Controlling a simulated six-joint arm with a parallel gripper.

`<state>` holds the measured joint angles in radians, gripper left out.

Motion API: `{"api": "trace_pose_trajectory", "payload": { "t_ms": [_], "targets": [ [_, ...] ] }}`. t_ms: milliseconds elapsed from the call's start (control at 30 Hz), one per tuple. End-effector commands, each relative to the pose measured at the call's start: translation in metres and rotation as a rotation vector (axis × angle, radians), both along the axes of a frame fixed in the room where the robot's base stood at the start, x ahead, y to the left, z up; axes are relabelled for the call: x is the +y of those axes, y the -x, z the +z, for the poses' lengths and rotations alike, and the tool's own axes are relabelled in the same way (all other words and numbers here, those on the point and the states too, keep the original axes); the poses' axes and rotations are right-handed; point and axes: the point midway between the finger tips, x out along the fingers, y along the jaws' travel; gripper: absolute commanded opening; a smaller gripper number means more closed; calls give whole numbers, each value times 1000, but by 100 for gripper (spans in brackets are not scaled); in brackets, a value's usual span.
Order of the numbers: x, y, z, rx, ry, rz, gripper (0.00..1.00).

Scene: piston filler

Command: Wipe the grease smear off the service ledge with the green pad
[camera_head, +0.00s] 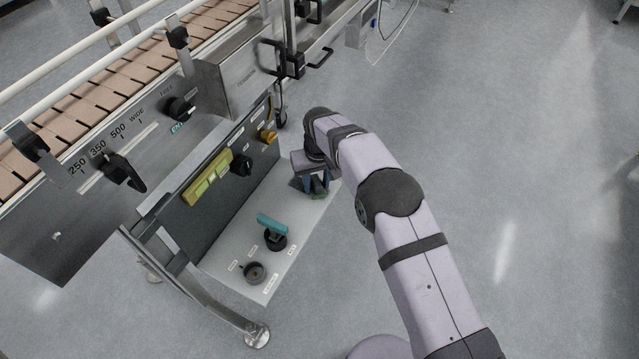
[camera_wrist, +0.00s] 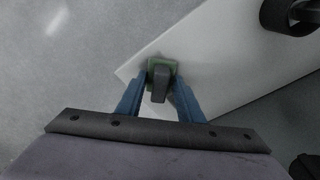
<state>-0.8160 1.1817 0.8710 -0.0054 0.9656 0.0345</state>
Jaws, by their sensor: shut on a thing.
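My gripper (camera_head: 317,188) is at the far end of the service ledge (camera_head: 227,253), low over its surface. In the wrist view my gripper (camera_wrist: 160,92) has its two blue fingers shut on the dark grip of the green pad (camera_wrist: 155,66). The pad's green edge shows around the grip, over the ledge's corner (camera_wrist: 190,50). I cannot tell whether the pad touches the ledge. In the head view only a little green shows under the fingers. I see no grease smear in either view; it may be hidden by the pad or gripper.
A teal-handled item (camera_head: 271,225) on a dark round base and a dark round cup (camera_head: 254,272) stand on the ledge's near half. The dark panel (camera_head: 222,180) with knobs and a yellow-green strip rises along its left side. Open floor lies right.

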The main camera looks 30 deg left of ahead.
Motion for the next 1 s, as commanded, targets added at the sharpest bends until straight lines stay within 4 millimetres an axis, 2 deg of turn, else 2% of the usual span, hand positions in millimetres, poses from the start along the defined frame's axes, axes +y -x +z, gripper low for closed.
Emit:
{"api": "trace_pose_trajectory", "payload": {
  "t_ms": [200, 400, 833, 1000],
  "targets": [
    [17, 0, -5, -2, -1, 3, 16],
    [25, 0, -4, -1, -1, 1, 16],
    [25, 1, -3, 1, 2, 1, 16],
    [18, 1, 0, 2, 2, 0, 16]
  ]
}}
